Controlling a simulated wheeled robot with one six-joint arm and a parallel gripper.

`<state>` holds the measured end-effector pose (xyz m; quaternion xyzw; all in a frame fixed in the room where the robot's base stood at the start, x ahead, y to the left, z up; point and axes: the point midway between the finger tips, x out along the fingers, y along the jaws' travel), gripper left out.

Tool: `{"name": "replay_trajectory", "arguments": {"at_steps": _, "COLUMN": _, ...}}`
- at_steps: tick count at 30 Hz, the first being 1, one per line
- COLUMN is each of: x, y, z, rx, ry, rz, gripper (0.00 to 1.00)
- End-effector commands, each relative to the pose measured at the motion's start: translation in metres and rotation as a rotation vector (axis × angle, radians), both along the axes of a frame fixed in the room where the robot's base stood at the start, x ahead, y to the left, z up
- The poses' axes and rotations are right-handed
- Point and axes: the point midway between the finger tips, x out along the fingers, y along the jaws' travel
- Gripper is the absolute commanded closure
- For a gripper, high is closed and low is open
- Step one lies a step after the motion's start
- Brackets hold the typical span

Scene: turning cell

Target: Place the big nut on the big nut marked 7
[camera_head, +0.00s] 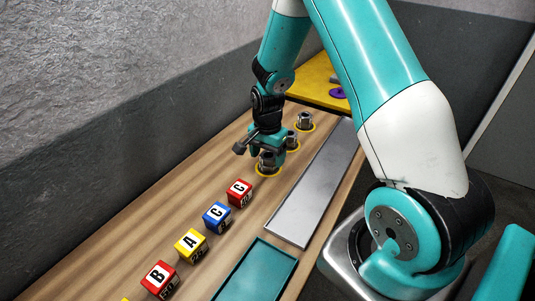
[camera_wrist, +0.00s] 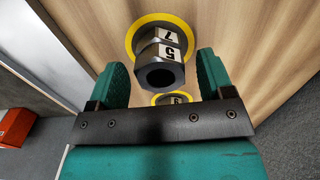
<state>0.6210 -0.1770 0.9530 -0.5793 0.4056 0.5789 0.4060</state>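In the wrist view, a dark hexagonal nut marked 5 (camera_wrist: 166,52) sits on the dark nut marked 7 (camera_wrist: 168,36), in line with it. The lower nut stands inside a yellow ring (camera_wrist: 131,42). My gripper (camera_wrist: 162,75) is open, one teal finger on each side of the nut marked 5, with visible gaps and nothing held. In the head view, my gripper (camera_head: 268,150) is just above the nearest ringed spot, where the nuts (camera_head: 268,163) are partly hidden by it.
Two more ringed spots with nuts lie behind, the middle one (camera_head: 293,141) and the far one (camera_head: 304,121). Lettered cubes (camera_head: 217,217) line the table's front left. A grey metal plate (camera_head: 306,198) and a teal tray (camera_head: 252,261) lie to the right.

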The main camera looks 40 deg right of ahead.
Motion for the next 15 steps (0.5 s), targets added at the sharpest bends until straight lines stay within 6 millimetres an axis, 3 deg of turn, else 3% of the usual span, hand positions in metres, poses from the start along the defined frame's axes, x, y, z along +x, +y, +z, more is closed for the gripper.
{"name": "replay_trajectory", "arguments": {"at_steps": 11, "x": 0.001, "y": 0.0, "z": 0.007, "rx": 0.0, "ry": -0.002, "rz": 0.0, "gripper": 0.26}}
{"name": "replay_trajectory", "arguments": {"at_steps": 15, "x": 0.001, "y": 0.0, "z": 0.029, "rx": -0.001, "ry": -0.007, "rz": 0.0, "gripper": 0.26}}
